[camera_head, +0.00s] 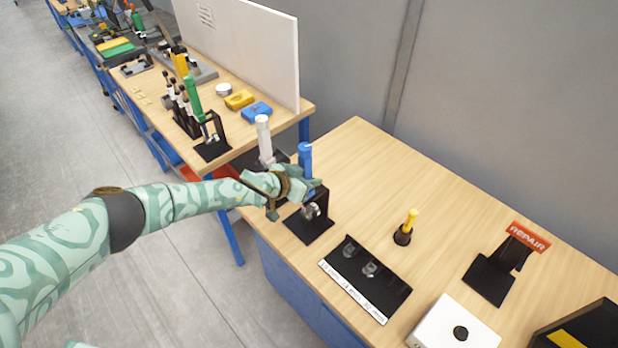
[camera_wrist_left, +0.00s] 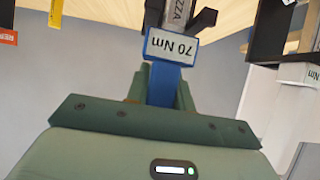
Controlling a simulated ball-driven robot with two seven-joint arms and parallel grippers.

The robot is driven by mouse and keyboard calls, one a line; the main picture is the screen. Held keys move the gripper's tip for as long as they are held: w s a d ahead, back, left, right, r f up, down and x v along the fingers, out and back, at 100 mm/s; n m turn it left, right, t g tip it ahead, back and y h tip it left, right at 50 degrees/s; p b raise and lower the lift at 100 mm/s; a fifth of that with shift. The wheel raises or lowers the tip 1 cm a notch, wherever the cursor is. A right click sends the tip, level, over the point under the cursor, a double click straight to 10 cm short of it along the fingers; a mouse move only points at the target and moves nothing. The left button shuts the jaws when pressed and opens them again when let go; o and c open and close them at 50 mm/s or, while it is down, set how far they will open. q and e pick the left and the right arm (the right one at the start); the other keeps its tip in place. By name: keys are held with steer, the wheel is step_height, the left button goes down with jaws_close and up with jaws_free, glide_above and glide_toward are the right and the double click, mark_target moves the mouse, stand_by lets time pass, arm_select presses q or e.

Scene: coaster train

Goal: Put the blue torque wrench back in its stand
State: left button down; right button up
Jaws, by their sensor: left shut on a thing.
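The blue torque wrench (camera_head: 305,157) stands about upright near the left edge of the near bench. My left gripper (camera_head: 301,187) is shut on its blue handle. In the left wrist view the handle (camera_wrist_left: 166,84) lies between the fingers, and its label (camera_wrist_left: 172,46) reads 70 Nm. The wrench's grey shaft (camera_wrist_left: 180,12) runs between two black prongs of the stand (camera_wrist_left: 204,19). The black stand (camera_head: 308,227) is on the bench directly below my gripper, which partly covers it. Whether the wrench rests on the stand cannot be told. My right gripper is out of view.
A white-handled tool (camera_head: 264,138) stands close to the left of my gripper. A green-handled wrench (camera_head: 193,98) stands on the farther bench. A labelled black tray (camera_head: 350,290), a yellow-handled tool (camera_head: 410,220) and a REPAIR stand (camera_head: 490,280) are to the right.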

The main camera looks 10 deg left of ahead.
arm_select(q)
steer(key=shift+w+f+b, duration=0.1)
steer(key=shift+f+b, duration=0.3)
steer(key=shift+f, duration=0.05)
stand_by(0.4)
